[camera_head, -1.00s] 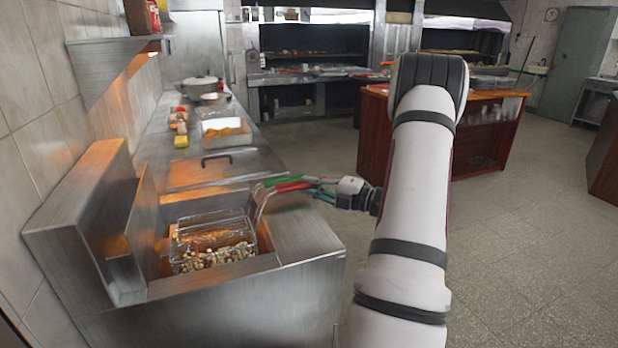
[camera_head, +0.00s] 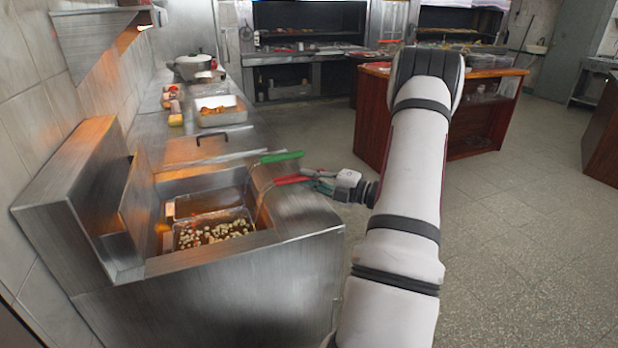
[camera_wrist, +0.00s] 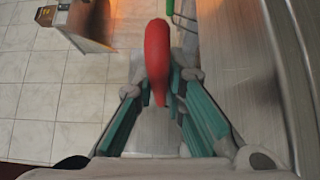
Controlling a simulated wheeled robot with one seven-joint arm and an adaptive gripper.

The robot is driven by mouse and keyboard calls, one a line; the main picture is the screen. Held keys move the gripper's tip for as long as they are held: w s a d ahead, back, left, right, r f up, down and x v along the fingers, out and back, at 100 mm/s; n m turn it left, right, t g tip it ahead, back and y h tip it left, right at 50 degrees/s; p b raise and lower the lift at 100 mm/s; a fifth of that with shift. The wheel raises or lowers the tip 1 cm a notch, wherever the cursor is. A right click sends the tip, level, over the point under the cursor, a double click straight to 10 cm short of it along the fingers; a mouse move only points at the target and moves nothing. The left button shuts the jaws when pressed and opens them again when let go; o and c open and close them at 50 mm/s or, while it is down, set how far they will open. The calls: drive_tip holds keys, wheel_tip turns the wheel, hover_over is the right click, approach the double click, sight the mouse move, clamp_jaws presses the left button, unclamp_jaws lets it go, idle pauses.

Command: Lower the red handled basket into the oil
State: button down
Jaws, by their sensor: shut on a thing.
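My gripper (camera_head: 320,182) is shut on the red handle (camera_head: 293,180) to the right of the steel fryer (camera_head: 250,245). In the wrist view the red handle (camera_wrist: 157,50) lies between the teal finger pads. The red-handled basket (camera_head: 213,232) sits low inside the front of the fryer well, with pale round food pieces in it. Its handle reaches over the fryer's right edge. I cannot tell the oil level around it.
A green handle (camera_head: 282,157) lies just behind and above the red one, its basket partly visible at the back of the well. A steel splash panel (camera_head: 85,200) rises on the left. A white tray (camera_head: 220,110) and a pot (camera_head: 196,67) stand farther back. Open floor lies right.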

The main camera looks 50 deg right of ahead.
drive_tip(key=shift+f, duration=0.65)
drive_tip(key=c, duration=1.6)
unclamp_jaws()
drive_tip(key=shift+o, duration=0.2)
drive_tip(key=shift+f, duration=0.1)
